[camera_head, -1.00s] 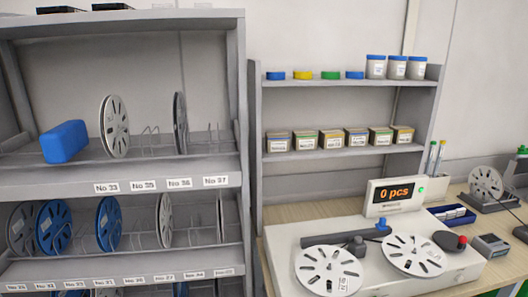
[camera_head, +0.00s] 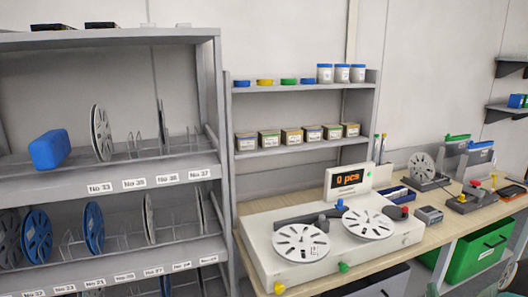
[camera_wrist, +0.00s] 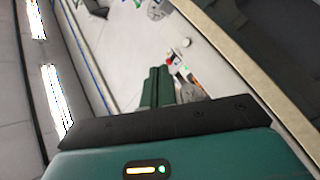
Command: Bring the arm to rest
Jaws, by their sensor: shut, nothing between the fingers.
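My gripper (camera_wrist: 157,88) shows in the wrist view, its dark green fingers side by side and shut with nothing between them. Behind the fingers is a wide black bar and a green housing with a small lit strip. The wrist picture is tilted, with a pale surface and small blurred objects beyond the fingertips.
A grey shelf rack (camera_head: 110,173) with reels and a blue block (camera_head: 49,149) stands left. A counting machine (camera_head: 270,235) reading "0 pcs" with two reels sits on the bench (camera_head: 400,247). A green crate (camera_head: 482,249) is below at right.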

